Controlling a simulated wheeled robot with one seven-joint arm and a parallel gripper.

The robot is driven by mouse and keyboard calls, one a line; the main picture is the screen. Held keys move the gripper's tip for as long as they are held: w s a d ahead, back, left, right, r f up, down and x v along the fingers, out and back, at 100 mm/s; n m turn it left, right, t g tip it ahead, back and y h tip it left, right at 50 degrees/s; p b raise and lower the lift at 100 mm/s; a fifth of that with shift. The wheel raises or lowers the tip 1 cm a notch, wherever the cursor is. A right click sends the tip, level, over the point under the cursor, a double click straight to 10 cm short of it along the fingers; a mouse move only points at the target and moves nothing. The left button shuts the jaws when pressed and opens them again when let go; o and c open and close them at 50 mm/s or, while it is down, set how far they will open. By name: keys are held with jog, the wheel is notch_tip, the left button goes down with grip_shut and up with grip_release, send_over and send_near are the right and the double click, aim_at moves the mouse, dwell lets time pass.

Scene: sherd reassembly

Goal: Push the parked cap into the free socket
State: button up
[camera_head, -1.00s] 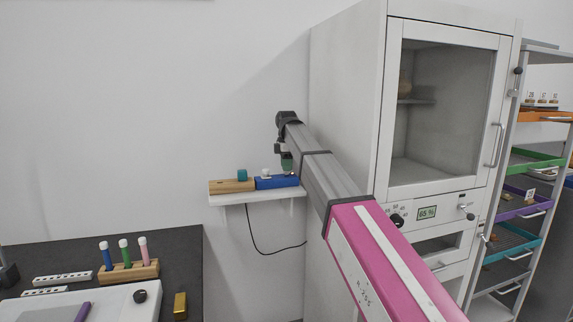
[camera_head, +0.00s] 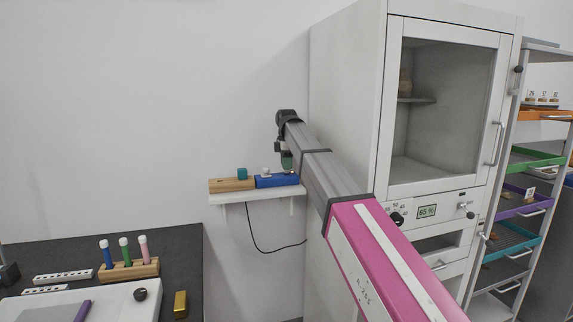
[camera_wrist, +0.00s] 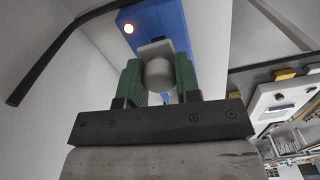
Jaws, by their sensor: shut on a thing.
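My gripper (camera_wrist: 158,85) has its two green fingers shut on a pale grey, round-ended piece (camera_wrist: 158,73), with a whitish flat part behind it. Past the fingers is a blue block (camera_wrist: 172,22) with a small lit lamp (camera_wrist: 128,28). In the head view my gripper (camera_head: 287,163) is at the right end of the blue block (camera_head: 273,182), just above it. A small whitish knob (camera_head: 265,171) shows on top of that block. A teal cap-like piece (camera_head: 242,174) stands on the wooden block (camera_head: 229,186) to the left. The fingers hide any socket beneath them.
Both blocks sit on a small white wall shelf (camera_head: 257,196) with a dark cable (camera_head: 252,235) hanging below. A tall white cabinet (camera_head: 345,100) stands close on the right. A dark table (camera_head: 185,255) with a marker rack (camera_head: 130,270) is at lower left.

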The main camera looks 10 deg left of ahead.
jog(key=shift+f, duration=0.9)
dwell(0.8)
jog(key=o, duration=1.4)
jog(key=shift+r, duration=0.1)
jog(key=shift+r, duration=3.9)
jog(key=shift+s, duration=0.15)
